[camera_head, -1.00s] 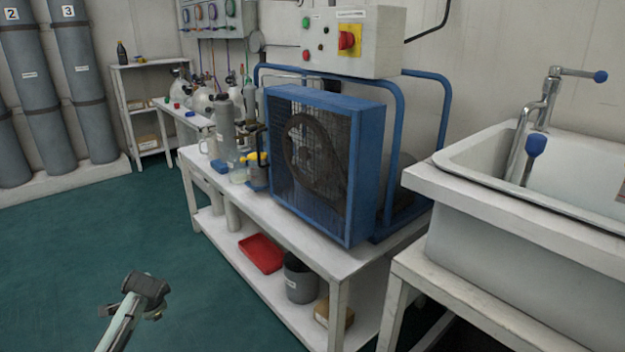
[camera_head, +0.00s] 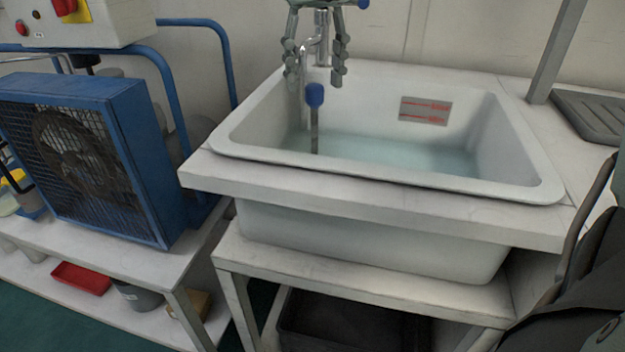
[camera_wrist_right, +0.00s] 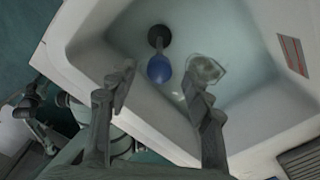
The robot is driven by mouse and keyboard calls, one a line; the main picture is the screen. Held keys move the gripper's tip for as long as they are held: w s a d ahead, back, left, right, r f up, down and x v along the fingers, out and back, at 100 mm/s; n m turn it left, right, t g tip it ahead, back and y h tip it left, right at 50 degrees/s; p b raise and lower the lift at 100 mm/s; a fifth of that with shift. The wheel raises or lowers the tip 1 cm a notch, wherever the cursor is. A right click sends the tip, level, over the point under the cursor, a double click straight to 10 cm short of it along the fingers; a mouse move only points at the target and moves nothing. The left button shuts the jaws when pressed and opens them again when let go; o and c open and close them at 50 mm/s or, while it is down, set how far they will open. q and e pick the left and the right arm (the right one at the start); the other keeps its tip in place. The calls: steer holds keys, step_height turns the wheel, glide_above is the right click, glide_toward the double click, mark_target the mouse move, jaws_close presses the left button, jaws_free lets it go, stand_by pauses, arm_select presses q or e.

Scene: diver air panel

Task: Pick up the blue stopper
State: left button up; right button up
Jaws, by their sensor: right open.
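The blue stopper is a rounded blue knob (camera_head: 315,95) on a thin grey stem that stands upright in the white sink. In the right wrist view the blue knob (camera_wrist_right: 159,69) shows from above, with a dark round base close to it on the basin floor. My right gripper (camera_head: 315,78) hangs from the top of the head view, fingers pointing down and spread, just above the knob. In the wrist view the right gripper's fingers (camera_wrist_right: 160,78) stand apart with nothing between them. The knob lies beyond the fingertips. My left gripper is not in the head view.
The sink (camera_head: 245,150) holds water and has a raised rim. A chrome tap (camera_head: 321,40) stands close behind the gripper. A clear glass-like object (camera_wrist_right: 205,70) sits in the basin. A blue caged fan unit (camera_head: 140,150) stands left; a dark ribbed mat (camera_head: 590,115) lies right.

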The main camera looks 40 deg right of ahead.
mark_target(314, 84)
step_height(314, 84, down, 4)
steer(key=shift+w+f, duration=0.1)
steer(key=shift+f, duration=0.05)
jaws_close()
stand_by(0.3)
